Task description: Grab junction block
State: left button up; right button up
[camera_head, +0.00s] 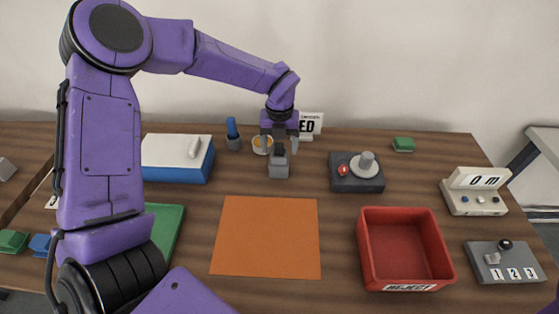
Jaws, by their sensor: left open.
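A small grey block (279,169), which looks like the junction block, sits on the wooden table behind the orange mat. My left gripper (280,150) comes down from my purple arm directly over the block. Its two fingers are spread apart, and their tips are at or just above the block's top; I cannot tell whether they touch it. My right gripper is not in view; only a bit of purple shows at the lower right corner.
An orange mat (265,238) lies in front of the block. A red reject bin (365,250) and a dark joystick box (345,184) stand to the right. A blue and white box (178,170), a blue-topped item (232,130) and a yellow-rimmed cup (257,146) are to the left.

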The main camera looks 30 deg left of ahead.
aim_at(279, 153)
pick_arm(q)
notch_tip(279, 153, down, 3)
jog(key=shift+f, duration=0.1)
jog(key=shift+s, duration=0.1)
jog(key=c, duration=1)
